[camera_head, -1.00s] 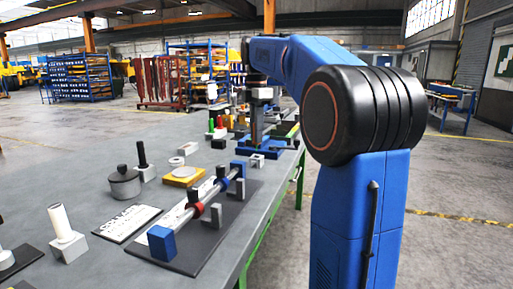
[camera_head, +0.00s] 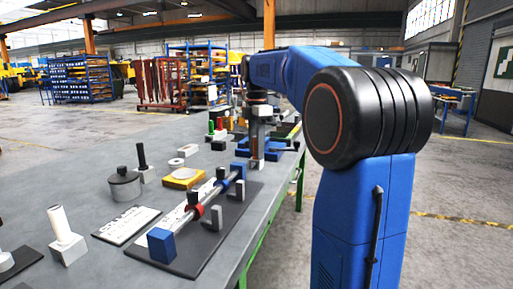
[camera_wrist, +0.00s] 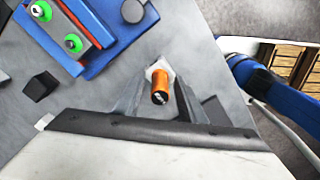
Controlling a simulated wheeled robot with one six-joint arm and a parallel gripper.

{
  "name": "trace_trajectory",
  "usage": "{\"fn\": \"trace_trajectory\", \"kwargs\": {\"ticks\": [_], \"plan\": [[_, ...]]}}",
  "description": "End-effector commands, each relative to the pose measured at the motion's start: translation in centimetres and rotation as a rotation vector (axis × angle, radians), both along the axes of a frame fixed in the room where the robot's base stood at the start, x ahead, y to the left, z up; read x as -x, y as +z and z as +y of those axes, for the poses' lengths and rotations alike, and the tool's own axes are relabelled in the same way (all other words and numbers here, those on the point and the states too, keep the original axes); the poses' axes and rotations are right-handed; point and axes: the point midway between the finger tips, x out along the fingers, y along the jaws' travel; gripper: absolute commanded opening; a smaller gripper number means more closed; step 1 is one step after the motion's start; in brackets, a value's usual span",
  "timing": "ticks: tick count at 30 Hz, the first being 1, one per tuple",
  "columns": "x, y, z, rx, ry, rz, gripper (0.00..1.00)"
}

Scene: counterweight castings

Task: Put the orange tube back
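The orange tube (camera_wrist: 161,82) is between the two fingers of my gripper (camera_wrist: 161,76) in the wrist view, its dark open end towards the camera. The fingers close in on both sides of it and look shut on it. A light block (camera_wrist: 151,72) shows just beyond the tube's far end. In the head view my gripper (camera_head: 256,140) points down above this small grey block (camera_head: 257,163). The tube is only a small dark reddish patch there. I cannot tell whether it touches the block or is seated.
A blue fixture (camera_wrist: 88,22) with green-ringed parts is close by at upper left in the wrist view. A dark cube (camera_wrist: 40,86) lies below it. In the head view a shaft on supports stands on a dark mat (camera_head: 190,262), and a white tube stands on a block (camera_head: 68,250).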

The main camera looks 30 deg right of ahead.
Motion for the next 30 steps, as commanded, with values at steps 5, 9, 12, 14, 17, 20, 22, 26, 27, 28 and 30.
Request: {"fn": "trace_trajectory", "kwargs": {"ticks": [5,9,12,14,17,20,22,26,27,28,30], "plan": [[0.0,0.0,0.0,0.000,0.000,0.000,0.36],[0.0,0.4,0.0,0.000,0.000,-0.001,0.36],[0.0,1.3,0.0,0.000,0.000,-0.001,0.36],[-0.1,2.2,0.0,0.000,0.000,-0.003,0.36],[-0.1,4.1,0.0,0.000,0.000,-0.003,0.36],[-0.1,6.1,0.0,0.001,0.000,-0.003,0.36],[-0.1,7.5,0.0,0.001,0.000,-0.003,0.36],[-0.1,9.7,0.0,0.000,0.000,-0.002,0.36],[-0.1,10.2,0.0,0.000,0.000,-0.002,0.36],[-0.1,10.6,0.0,0.000,0.000,-0.002,0.36],[-0.1,11.4,0.0,0.000,0.000,-0.001,0.36]]}}
